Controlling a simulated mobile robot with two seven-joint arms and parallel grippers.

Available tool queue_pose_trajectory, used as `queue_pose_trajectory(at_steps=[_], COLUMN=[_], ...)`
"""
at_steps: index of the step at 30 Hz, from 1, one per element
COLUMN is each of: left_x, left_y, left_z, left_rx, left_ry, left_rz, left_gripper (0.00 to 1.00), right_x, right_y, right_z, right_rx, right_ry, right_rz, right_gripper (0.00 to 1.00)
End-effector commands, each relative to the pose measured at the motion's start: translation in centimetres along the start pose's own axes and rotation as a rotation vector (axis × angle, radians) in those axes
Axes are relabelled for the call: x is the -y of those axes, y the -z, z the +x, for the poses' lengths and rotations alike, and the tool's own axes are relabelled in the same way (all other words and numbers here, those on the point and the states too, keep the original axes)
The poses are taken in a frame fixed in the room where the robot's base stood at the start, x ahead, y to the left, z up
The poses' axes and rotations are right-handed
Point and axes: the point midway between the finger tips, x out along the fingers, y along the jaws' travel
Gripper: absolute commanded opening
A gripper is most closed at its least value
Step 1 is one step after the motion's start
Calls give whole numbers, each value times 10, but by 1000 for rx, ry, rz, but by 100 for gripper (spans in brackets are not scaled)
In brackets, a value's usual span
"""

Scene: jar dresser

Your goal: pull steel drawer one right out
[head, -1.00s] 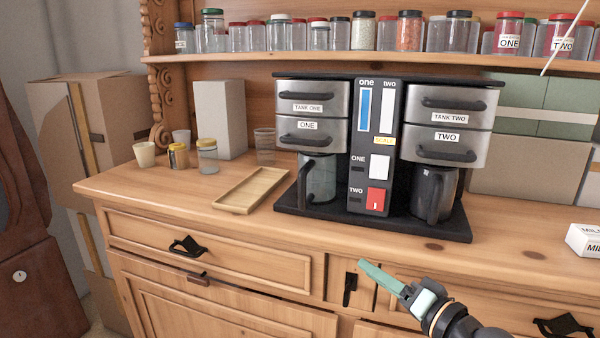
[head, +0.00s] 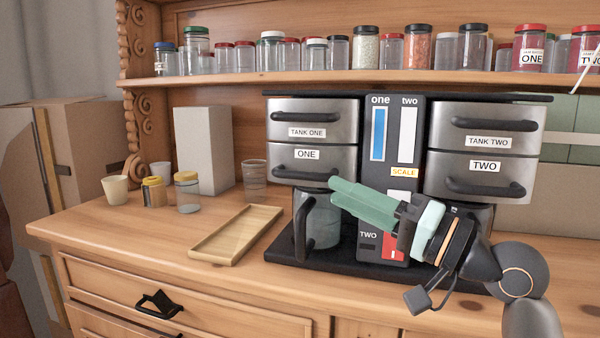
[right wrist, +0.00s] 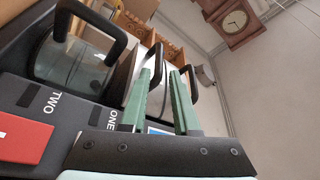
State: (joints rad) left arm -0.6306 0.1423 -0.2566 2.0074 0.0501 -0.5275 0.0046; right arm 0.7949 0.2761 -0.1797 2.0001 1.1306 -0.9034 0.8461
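Steel drawer one (head: 338,159) is the lower left steel drawer of the machine, labelled ONE, and looks shut. Its black bar handle (head: 302,179) runs across its front. My right gripper (head: 334,190) is in front of the drawer's lower right part, its green fingers pointing left at the handle's right end. In the right wrist view the two fingers (right wrist: 161,75) are apart with nothing clearly held between them. A black handle (right wrist: 155,55) lies close by the fingertips; I cannot tell whether they touch it. My left gripper is out of view.
Drawer TANK ONE (head: 340,115) sits just above. A glass jug (head: 322,222) with a black handle stands below. The red switch (head: 392,250) is partly behind my gripper. A wooden tray (head: 203,248) and small jars (head: 188,195) stand left on the counter.

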Motion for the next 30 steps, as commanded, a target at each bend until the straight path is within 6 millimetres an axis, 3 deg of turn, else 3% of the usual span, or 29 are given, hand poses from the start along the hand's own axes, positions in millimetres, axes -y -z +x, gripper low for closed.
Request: queue_pose_trajectory(at_steps=[6,12,25,30], left_x=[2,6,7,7], left_y=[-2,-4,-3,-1], left_z=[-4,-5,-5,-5], left_rx=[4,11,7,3], left_ry=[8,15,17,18], left_rz=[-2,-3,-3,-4], left_gripper=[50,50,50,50], right_x=[2,1,0,0], right_y=[0,0,-1,0], right_z=[47,75,86,85], right_rx=[1,0,0,0], right_ry=[2,0,-2,-1], right_rz=[2,1,-2,-2], right_gripper=[30,30,30,12])
